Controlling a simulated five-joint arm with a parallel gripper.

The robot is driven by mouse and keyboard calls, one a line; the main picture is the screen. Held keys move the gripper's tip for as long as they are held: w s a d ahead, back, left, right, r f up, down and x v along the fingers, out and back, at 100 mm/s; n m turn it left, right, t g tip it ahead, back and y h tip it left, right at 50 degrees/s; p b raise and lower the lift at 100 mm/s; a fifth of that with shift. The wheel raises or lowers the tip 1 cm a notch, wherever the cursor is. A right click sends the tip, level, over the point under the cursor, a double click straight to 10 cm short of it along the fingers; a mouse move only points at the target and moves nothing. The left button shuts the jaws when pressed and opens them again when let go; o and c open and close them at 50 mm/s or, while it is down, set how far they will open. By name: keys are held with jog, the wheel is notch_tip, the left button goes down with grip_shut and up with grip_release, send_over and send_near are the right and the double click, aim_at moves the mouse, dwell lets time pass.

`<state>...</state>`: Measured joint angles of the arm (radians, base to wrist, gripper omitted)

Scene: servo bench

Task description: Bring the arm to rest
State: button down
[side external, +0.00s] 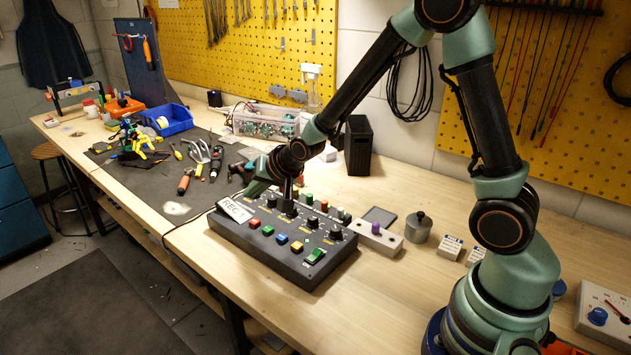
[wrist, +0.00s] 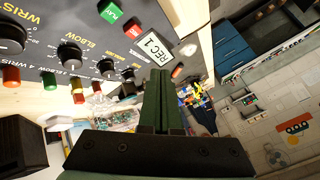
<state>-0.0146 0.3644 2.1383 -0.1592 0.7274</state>
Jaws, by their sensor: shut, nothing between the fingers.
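My gripper (side external: 250,191) is shut and empty. In the side external view its tips point down and left, over the far left part of a black control box (side external: 268,248), close to the REC 1 label (side external: 234,209). I cannot tell whether they touch the box. In the wrist view the green fingers (wrist: 160,74) are together, with the REC 1 label (wrist: 160,46) just beyond their tips. The box (wrist: 125,13) carries dark knobs and coloured buttons, with joint names such as ELBOW readable in the wrist view. My forearm hides some knobs.
A grey block with a purple knob (side external: 376,228), a metal weight (side external: 419,227) and small boxes (side external: 449,246) stand right of the control box. Hand tools lie on a dark mat (side external: 208,195), with a blue bin (side external: 166,119) behind. The front bench edge is clear.

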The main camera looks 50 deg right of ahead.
jog(key=shift+r, duration=0.1)
jog(key=s+r+n+g, duration=0.1)
jog(key=s+r+n, duration=0.3)
jog(key=s, duration=0.7)
jog(key=s+r+n+g, duration=0.2)
jog(key=s+r+n, duration=0.2)
jog(key=s+r, duration=0.5)
jog(key=shift+s+d+g, duration=0.3)
jog(key=shift+s+d, duration=0.05)
jog(key=shift+s, duration=0.75)
